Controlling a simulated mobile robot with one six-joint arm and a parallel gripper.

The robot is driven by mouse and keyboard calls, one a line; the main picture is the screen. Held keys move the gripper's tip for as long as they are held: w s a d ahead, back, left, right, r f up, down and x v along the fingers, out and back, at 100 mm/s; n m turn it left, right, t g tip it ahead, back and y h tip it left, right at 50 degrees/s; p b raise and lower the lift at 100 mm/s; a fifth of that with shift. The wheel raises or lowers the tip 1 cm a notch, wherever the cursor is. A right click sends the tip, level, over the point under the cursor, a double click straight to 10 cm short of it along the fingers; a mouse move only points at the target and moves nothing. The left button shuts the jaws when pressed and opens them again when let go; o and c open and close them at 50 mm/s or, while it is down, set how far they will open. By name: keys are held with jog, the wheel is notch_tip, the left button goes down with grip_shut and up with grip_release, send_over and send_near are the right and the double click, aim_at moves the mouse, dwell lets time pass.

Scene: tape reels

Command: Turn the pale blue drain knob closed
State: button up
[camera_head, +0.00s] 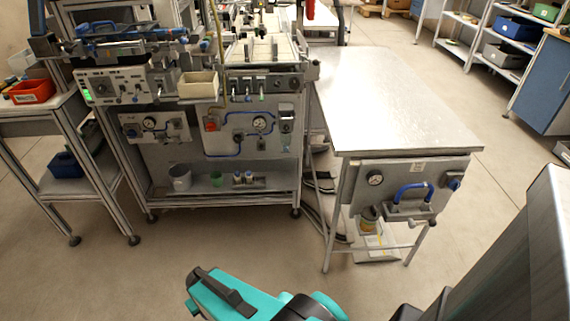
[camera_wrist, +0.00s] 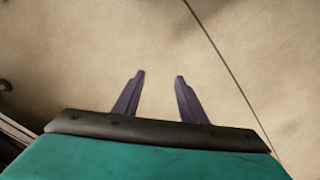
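No knob is plainly pale blue at this size. On the grey panel (camera_head: 380,190) under the front of the metal table, a small blue knob (camera_head: 455,183) sits at the right edge. A bent blue handle or hose (camera_head: 411,187) is left of it, and I cannot tell whether a paler knob is among these fittings. The knob's turn position is too small to read. My gripper (camera_wrist: 160,75) shows in the wrist view with its two dark fingers apart, empty, above bare floor. My teal arm is low in the head view, well short of the panel.
The metal table (camera_head: 400,90) has a clear top. A machine bench with gauges (camera_head: 259,123) and a grey bucket (camera_head: 180,178) stands left. The floor in front is free. A grey cabinet-like surface fills the lower right.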

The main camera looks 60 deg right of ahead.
jog(key=w+d+m+t+h+b, duration=0.25)
jog(key=w+d, duration=0.25)
jog(key=d, duration=0.3)
jog(key=w+d+m+t+h+b, duration=0.1)
jog(key=w+d+t+b, duration=0.2)
jog(key=w+d, duration=0.4)
jog(key=d+r+m+t+h+b, duration=0.1)
jog(key=d+r+t+h+b, duration=0.15)
jog(key=d, duration=0.55)
jog(key=d+r+m+t+h+b, duration=0.1)
jog(key=d+r+b, duration=0.25)
jog(key=d, duration=0.35)
jog(key=s+d+r+m+t+h+b, duration=0.1)
jog(key=s+d+r+m+h+b, duration=0.1)
jog(key=s+d+r+h+b, duration=0.2)
jog(key=s+d+r+m+t+h+b, duration=0.1)
jog(key=s+d+r+m+h+b, duration=0.1)
jog(key=s+d+r+h+b, duration=0.2)
jog(key=s+d+r+h, duration=0.3)
jog(key=s+d+r, duration=0.3)
jog(key=d+r, duration=0.3)
jog(key=shift+d+r+t+h, duration=0.2)
jog(key=shift+d+t+h, duration=0.2)
jog(key=shift+d, duration=0.9)
jog(key=shift+w+d+m+b, duration=0.2)
jog(key=shift+d+m+b, duration=0.05)
jog(key=shift+b, duration=0.35)
